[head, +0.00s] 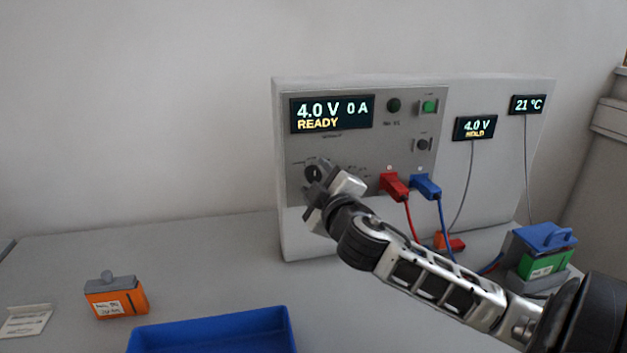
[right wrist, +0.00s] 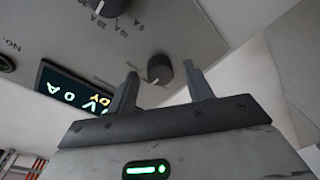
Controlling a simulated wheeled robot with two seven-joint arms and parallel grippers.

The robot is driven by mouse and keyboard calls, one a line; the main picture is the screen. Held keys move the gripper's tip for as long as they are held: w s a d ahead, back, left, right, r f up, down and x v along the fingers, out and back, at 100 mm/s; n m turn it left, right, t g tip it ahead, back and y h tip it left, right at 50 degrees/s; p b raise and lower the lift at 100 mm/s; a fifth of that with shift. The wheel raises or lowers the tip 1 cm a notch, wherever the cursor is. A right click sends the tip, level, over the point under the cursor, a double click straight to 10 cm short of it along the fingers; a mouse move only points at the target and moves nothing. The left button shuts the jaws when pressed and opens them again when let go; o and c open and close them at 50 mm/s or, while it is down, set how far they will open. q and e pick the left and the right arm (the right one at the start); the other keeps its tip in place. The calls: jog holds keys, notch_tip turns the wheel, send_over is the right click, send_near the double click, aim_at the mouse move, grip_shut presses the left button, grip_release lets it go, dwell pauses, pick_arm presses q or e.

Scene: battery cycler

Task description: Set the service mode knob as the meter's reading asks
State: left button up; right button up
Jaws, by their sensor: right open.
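The cycler (head: 440,100) has a display (head: 332,113) reading 4.0 V, 0 A, READY. The small meter (head: 475,128) to its right reads 4.0 V, HOLD. A dark round knob (head: 314,173) sits on the panel's lower left. In the right wrist view a dark knob (right wrist: 160,70) with a light pointer mark shows between my fingertips; its label is not readable. My right gripper (head: 320,182) is open in front of the panel. Its fingers (right wrist: 160,88) stand either side of that knob, with gaps visible. My left gripper is not in view.
A second knob (right wrist: 105,5) with ampere marks is at the wrist view's top. Red (head: 394,184) and blue (head: 427,186) plugs with cables stand close right of my gripper. A blue tray (head: 213,335), an orange battery (head: 117,299) and a blue-and-green clamped pack (head: 545,262) lie on the table.

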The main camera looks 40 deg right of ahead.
jog(key=c, duration=1)
jog(key=shift+m, duration=0.3)
jog(key=shift+f+m+b, duration=0.1)
jog(key=shift+m+b, duration=0.3)
jog(key=shift+m, duration=0.6)
jog(key=m, duration=0.3)
jog(key=shift+m+t, duration=0.3)
jog(key=shift+m, duration=0.9)
jog(key=shift+h, duration=0.3)
jog(key=o, duration=1)
